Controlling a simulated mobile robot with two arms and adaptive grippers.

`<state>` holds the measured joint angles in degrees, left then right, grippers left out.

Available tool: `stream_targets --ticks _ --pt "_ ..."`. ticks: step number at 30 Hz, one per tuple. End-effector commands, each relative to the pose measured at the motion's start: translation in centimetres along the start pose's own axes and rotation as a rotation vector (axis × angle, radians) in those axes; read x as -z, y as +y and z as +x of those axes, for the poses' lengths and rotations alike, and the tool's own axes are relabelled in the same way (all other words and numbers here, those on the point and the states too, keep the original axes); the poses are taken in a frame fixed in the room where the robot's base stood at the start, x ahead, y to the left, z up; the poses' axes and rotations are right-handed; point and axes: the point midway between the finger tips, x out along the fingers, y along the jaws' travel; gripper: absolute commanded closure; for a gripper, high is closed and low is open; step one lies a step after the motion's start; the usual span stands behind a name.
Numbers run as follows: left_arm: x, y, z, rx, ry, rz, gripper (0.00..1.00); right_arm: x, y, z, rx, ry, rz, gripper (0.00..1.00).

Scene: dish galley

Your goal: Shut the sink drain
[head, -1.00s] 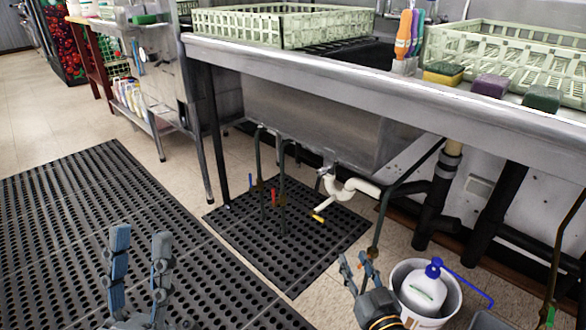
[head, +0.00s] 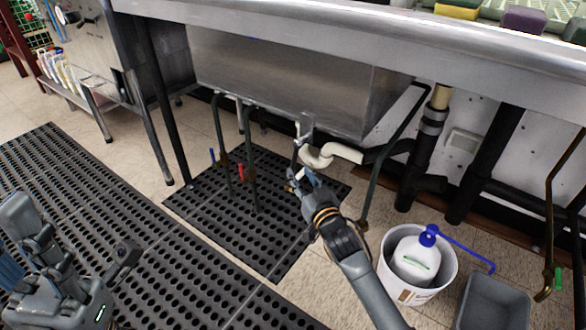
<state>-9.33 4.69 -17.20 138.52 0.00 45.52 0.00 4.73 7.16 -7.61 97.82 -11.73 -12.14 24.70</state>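The steel sink basin (head: 275,75) hangs under the counter. Below it, the white drain pipe (head: 328,154) bends right into a black pipe. The yellow drain handle is mostly hidden behind my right gripper (head: 300,182), whose fingers are at the handle's place, just below the white pipe. I cannot tell whether they are open, shut or touching the handle. My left gripper (head: 80,235) is at the lower left over the floor mat, fingers apart and empty.
Supply pipes with a blue handle (head: 212,155) and a red handle (head: 241,172) stand left of the drain. A white bucket (head: 440,270) holding a soap bottle (head: 416,258) and a grey bin (head: 492,303) stand right. Black mats (head: 110,215) cover the floor.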

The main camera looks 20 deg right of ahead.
Motion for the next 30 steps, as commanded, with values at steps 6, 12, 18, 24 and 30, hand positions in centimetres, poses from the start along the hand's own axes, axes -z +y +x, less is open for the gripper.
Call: stream_targets --ticks 6,12,18,24,30 --pt "0.0 0.1 0.5 -0.021 0.05 0.007 0.6 -0.2 0.0 3.9 0.001 0.002 0.0 0.65" --pt "0.0 0.2 1.0 -0.029 0.07 0.01 0.6 -0.1 0.0 5.4 0.0 0.0 0.0 0.65" --pt "0.1 0.2 1.2 -0.031 0.072 0.01 0.6 0.0 0.0 5.6 0.0 -0.001 0.0 0.65" --pt "0.0 0.2 1.2 -0.031 0.072 0.01 0.6 0.0 0.0 5.6 0.0 -0.001 0.0 0.81" --pt "0.0 0.2 1.2 -0.031 0.072 0.01 0.6 0.0 0.0 5.6 0.0 -0.001 0.0 1.0"
